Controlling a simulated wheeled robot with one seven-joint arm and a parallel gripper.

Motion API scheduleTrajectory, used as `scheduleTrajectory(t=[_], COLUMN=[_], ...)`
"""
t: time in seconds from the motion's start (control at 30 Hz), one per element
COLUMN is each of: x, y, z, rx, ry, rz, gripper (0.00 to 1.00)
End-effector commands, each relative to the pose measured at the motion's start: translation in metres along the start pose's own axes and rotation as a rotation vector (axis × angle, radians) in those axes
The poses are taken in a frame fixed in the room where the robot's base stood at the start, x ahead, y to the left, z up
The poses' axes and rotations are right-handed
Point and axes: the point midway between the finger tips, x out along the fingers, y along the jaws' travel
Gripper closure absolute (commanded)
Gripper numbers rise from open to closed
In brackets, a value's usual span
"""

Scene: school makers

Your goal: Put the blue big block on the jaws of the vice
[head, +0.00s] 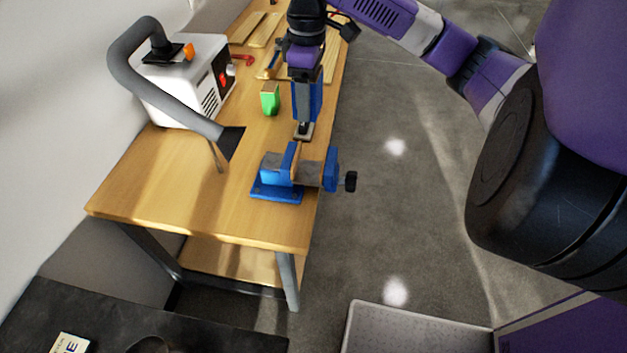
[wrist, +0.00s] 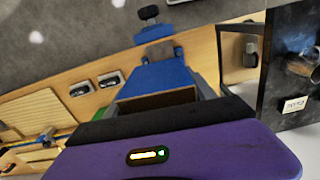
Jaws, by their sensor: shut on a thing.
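The blue big block (head: 308,102) hangs upright below my gripper (head: 304,76) in the head view. My gripper is shut on its upper end. In the wrist view the block's brown top (wrist: 157,100) shows just beyond my dark fingers. The blue vice (head: 277,193) stands near the table's right edge, nearer the head camera and below the block in the picture. It has grey-brown jaws and a dark handle knob at the right. In the wrist view part of the vice (wrist: 160,51) shows beyond the block. The block's lower end appears apart from the jaws.
A green block (head: 270,100) stands on the wooden table (head: 185,190) left of my gripper. A white fume extractor (head: 190,85) is at the left, its grey hose (head: 150,95) arching towards the vice. Wooden boards (head: 262,32) lie at the back. The table's front left is clear.

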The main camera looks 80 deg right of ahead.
Motion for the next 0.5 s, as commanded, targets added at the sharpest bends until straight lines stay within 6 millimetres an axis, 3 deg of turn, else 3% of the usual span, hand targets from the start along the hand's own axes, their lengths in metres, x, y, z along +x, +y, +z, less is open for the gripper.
scheduleTrajectory(t=[0.23, 0.5], x=[0.009, 0.067], y=[-0.001, -0.001], z=[0.0, 0.001], rx=[-0.055, -0.056], ry=[0.001, -0.002], rz=[-0.002, -0.003], gripper=[0.84, 0.84])
